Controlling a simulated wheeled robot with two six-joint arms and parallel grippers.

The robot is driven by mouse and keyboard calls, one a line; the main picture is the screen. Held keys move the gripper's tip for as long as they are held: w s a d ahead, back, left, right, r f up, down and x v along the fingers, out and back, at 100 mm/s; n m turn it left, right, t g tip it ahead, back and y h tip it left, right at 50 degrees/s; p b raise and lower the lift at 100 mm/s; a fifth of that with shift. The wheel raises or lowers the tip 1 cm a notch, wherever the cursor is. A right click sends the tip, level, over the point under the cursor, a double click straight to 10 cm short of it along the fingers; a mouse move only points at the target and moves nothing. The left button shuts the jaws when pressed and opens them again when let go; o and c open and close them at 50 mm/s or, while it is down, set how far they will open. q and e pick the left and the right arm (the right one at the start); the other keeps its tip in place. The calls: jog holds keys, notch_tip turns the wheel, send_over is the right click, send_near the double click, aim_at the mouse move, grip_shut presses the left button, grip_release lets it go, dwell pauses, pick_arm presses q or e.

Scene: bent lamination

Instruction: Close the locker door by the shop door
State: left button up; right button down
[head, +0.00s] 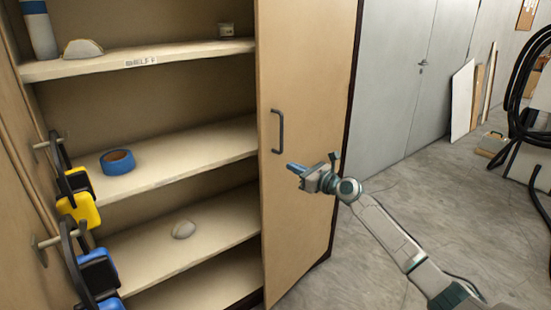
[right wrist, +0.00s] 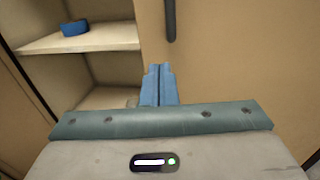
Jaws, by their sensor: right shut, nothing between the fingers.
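The beige locker door (head: 305,90) stands at the right of the open shelves, with a dark vertical handle (head: 277,130) near its left edge. I cannot tell its exact angle to the locker. The door (right wrist: 235,60) and the lower end of its handle (right wrist: 170,22) also show in the right wrist view. My right gripper (head: 290,167) is shut and empty, in front of the door just below and right of the handle. Its blue fingertips (right wrist: 158,72) are together near the door's left edge; contact is not clear. My left gripper is not in view.
The shelves (head: 165,165) hold a blue tape roll (head: 118,162) and small pale items. Yellow (head: 78,208) and blue (head: 97,272) ear defenders hang on pegs at the left. Grey double doors (head: 400,75) stand behind right. Boards and black hoses are farther right; the floor (head: 400,190) between is clear.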

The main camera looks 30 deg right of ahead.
aim_at(269, 156)
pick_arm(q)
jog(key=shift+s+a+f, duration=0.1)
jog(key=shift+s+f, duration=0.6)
pick_arm(e)
jog(key=x, duration=0.8)
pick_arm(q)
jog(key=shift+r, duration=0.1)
pick_arm(e)
jog(key=shift+w, duration=0.1)
